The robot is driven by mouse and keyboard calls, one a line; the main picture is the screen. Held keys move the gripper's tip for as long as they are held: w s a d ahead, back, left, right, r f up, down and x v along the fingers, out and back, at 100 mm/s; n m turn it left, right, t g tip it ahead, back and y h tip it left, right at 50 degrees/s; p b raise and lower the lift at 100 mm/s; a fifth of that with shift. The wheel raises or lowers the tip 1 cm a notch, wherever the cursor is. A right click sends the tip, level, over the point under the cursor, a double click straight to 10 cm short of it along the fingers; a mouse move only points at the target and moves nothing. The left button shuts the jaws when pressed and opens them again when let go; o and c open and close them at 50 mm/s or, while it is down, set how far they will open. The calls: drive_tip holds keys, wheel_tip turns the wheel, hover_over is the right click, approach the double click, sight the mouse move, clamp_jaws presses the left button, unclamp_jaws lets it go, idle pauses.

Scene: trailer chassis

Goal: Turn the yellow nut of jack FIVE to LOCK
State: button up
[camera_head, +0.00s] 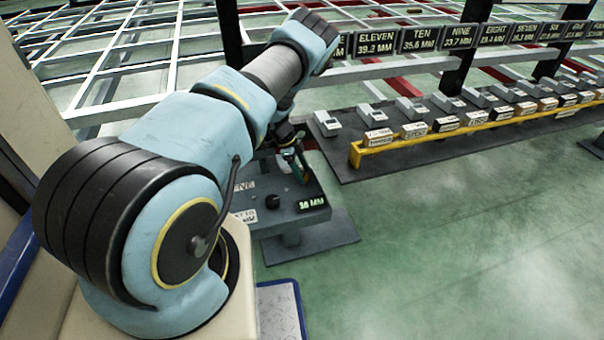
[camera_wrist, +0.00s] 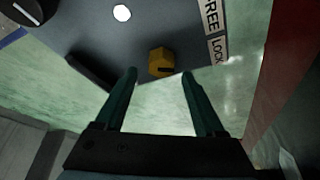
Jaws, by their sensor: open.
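The yellow nut (camera_wrist: 161,62) sits on the dark grey plate (camera_wrist: 85,42) in the wrist view, near the plate's edge. A white label (camera_wrist: 215,35) beside it reads FREE and LOCK, with LOCK nearer the edge. My gripper (camera_wrist: 159,77) is open, with its two green fingers apart. The nut appears between and just beyond the fingertips; I cannot tell the gap in depth. In the head view my gripper (camera_head: 297,165) is over the far part of the pedestal plate (camera_head: 290,217); the nut is not clear there. I cannot read FIVE on this plate.
The plate carries a black knob (camera_head: 272,201) and a display (camera_head: 311,203) reading about 36 MM. Behind are the chassis beams with number signs (camera_head: 376,44) and a dark platform (camera_head: 350,165) with several boxes along a yellow rail (camera_head: 480,126). Open green floor lies right.

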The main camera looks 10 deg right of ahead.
wheel_tip(320, 180, up, 8)
drive_tip(key=p, duration=0.1)
drive_tip(key=shift+r, duration=0.1)
